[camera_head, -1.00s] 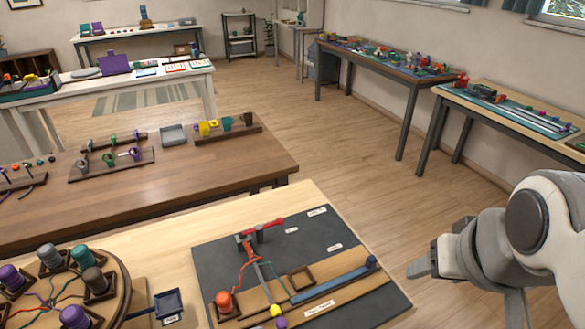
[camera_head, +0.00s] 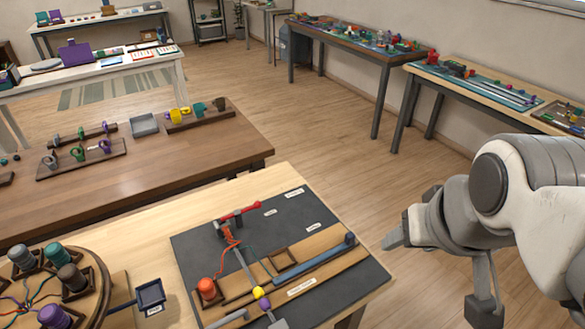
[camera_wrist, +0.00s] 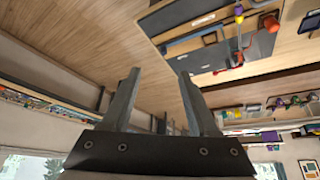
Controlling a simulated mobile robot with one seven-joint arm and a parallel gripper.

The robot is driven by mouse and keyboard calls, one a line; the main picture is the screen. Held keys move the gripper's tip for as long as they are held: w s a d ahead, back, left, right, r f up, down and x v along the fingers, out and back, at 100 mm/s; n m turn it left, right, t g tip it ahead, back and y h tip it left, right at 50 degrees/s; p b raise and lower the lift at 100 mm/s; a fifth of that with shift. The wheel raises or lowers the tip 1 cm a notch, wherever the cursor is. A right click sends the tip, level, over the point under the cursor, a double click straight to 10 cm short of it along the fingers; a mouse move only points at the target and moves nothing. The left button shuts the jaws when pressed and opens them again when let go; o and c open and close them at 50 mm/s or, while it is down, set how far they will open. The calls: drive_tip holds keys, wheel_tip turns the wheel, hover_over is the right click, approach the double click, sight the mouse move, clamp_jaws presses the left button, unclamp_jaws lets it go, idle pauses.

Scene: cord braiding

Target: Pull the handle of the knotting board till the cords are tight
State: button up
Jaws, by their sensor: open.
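The knotting board (camera_head: 351,282) is a dark panel with a wooden strip, lying on the light wooden table. A red handle (camera_head: 240,211) sits at its far end, beside a grey clamp-like post. An orange-red cord (camera_head: 229,240) hangs slack in a loop from there, near an orange spool (camera_head: 207,289). A yellow ball (camera_head: 258,292) and a purple ball lie on a grey bar at the near edge. My gripper (camera_head: 392,240) is to the right of the board, apart from it. In the wrist view my gripper (camera_wrist: 159,90) is open and empty, with the board (camera_wrist: 262,42) upside down beyond.
A round stand with several coloured spools (camera_head: 52,317) and a small dark blue tray (camera_head: 151,296) stand left of the board. A brown table (camera_head: 150,172) with racks is behind. Open floor (camera_head: 320,150) lies behind and right of the board.

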idle(0.4)
drive_tip(key=shift+a, duration=0.15)
drive_tip(key=shift+c, duration=1)
drive_tip(key=n+g+h+b, duration=0.1)
drive_tip(key=n+b, duration=0.3)
drive_tip(key=n, duration=1.4)
hover_over(226, 320)
drive_tip(key=d, duration=0.1)
wheel_tip(226, 320, down, 9)
drive_tip(key=s+a+f+n+h, duration=0.1)
drive_tip(key=s+a+f+n, duration=0.4)
drive_tip(key=s+n, duration=0.15)
drive_tip(key=shift+h, duration=0.3)
drive_tip(key=b+x, duration=0.1)
drive_tip(key=x, duration=0.4)
drive_tip(key=b+x, duration=0.1)
drive_tip(key=x, duration=0.5)
drive_tip(key=b+x, duration=0.2)
drive_tip(key=x, duration=0.3)
drive_tip(key=shift+s+f, duration=0.2)
drive_tip(key=shift+f, duration=0.3)
